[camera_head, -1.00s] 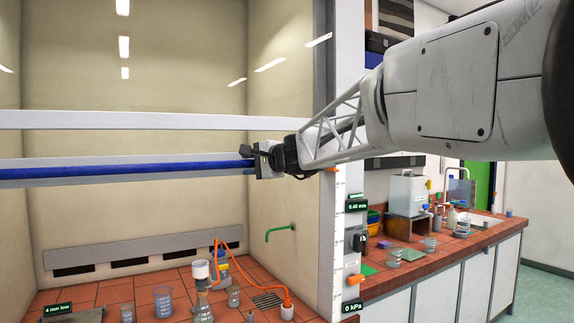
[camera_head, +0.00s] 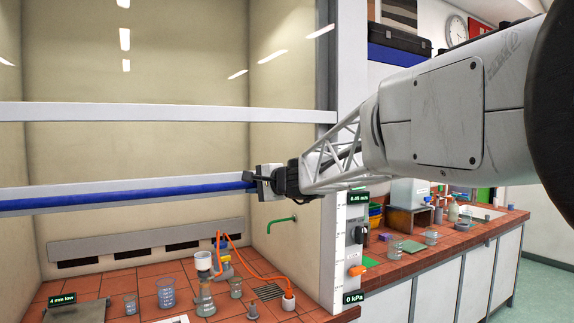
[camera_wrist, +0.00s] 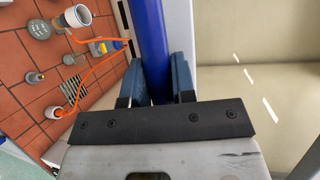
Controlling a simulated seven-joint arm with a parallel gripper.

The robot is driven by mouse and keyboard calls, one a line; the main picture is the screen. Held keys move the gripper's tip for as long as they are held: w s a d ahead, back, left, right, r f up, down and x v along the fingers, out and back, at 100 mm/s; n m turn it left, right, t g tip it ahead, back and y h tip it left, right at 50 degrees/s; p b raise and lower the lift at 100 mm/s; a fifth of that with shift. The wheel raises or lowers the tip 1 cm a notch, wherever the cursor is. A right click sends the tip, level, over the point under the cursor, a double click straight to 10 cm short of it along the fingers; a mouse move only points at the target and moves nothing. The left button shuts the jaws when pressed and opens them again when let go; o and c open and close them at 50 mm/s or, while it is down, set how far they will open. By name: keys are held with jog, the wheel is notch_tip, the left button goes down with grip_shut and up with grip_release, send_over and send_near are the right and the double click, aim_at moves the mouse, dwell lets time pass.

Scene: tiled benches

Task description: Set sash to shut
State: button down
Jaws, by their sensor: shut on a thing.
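The sash of the fume cupboard shows in the head view as a pane with a white upper rail (camera_head: 150,112) and a lower rail that carries a blue bar handle (camera_head: 130,198). The lower rail hangs well above the tiled bench, with an open gap below it. My gripper (camera_head: 250,182) is at the right end of the blue bar, its jaws shut on it. In the wrist view the blue bar (camera_wrist: 151,40) runs between the two blue-grey fingers (camera_wrist: 160,82). The finger pads' contact faces are partly hidden by the bar.
Beakers (camera_head: 166,293), a filter flask (camera_head: 204,297) and an orange hose (camera_head: 255,272) stand on the red tiles (camera_head: 110,287) below the sash. A green tap (camera_head: 281,223) is on the cupboard's side wall. A side bench (camera_head: 420,262) with glassware lies to the right.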

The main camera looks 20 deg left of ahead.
notch_tip(320, 180, down, 48)
jog(key=shift+r, duration=0.15)
jog(key=c, duration=1.2)
grip_release()
jog(key=shift+c, duration=0.2)
jog(key=shift+o, duration=1.4)
jog(key=shift+d, duration=0.15)
jog(key=v, duration=0.7)
jog(key=shift+d+r, duration=0.2)
jog(key=shift+s, duration=0.15)
